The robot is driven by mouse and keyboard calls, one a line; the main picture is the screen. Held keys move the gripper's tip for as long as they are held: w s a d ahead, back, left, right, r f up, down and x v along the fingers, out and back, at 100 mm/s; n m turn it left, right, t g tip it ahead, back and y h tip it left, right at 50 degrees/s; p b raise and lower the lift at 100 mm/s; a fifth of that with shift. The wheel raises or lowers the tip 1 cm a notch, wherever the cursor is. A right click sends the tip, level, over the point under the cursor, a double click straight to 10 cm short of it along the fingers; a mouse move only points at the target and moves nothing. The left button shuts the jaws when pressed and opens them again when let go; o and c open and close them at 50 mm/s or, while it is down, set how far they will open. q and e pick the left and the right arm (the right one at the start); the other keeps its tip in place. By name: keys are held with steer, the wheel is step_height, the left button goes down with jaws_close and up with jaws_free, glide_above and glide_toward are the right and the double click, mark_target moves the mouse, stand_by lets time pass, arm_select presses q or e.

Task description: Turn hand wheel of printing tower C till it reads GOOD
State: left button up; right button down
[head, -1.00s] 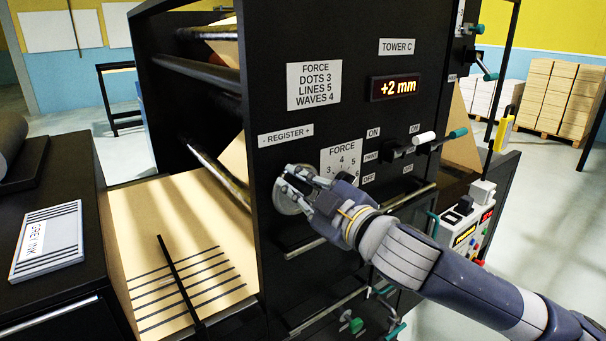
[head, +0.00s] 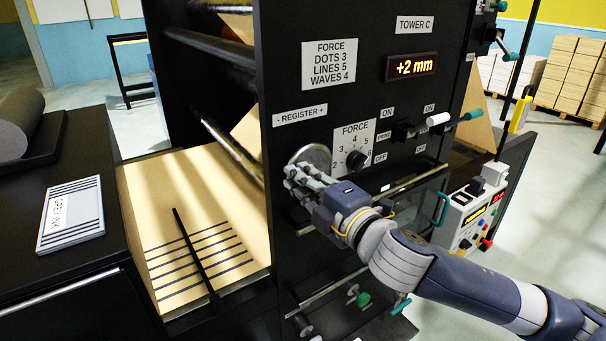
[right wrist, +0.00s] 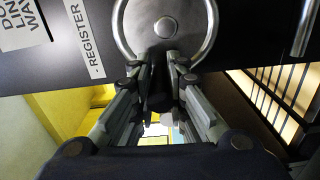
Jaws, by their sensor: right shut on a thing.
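The register hand wheel (head: 314,153) of tower C is a round silver disc on the black front panel, below the "- REGISTER +" label. My right gripper (head: 298,183) covers its lower part. In the right wrist view, the wheel's rim and hub (right wrist: 165,27) show above my right fingers (right wrist: 163,72), which are closed around a dark handle (right wrist: 160,98) at the wheel's lower edge. The tower's display (head: 411,66) reads +2 mm in orange. My left gripper is not in view.
A force dial (head: 356,159) sits close to the right of the wheel. Two levers (head: 438,119) stick out further right, above a glass-fronted door with a teal handle (head: 442,209). Printed kraft paper (head: 190,215) lies left of the panel.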

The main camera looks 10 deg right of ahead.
steer(key=shift+f, duration=0.3)
steer(key=c, duration=1.6)
jaws_free()
steer(key=shift+c, duration=0.2)
steer(key=shift+o, duration=0.4)
steer(key=shift+r, duration=0.1)
steer(key=shift+r, duration=0.1)
steer(key=shift+s+d, duration=0.1)
steer(key=shift+s, duration=0.15)
steer(key=v, duration=0.7)
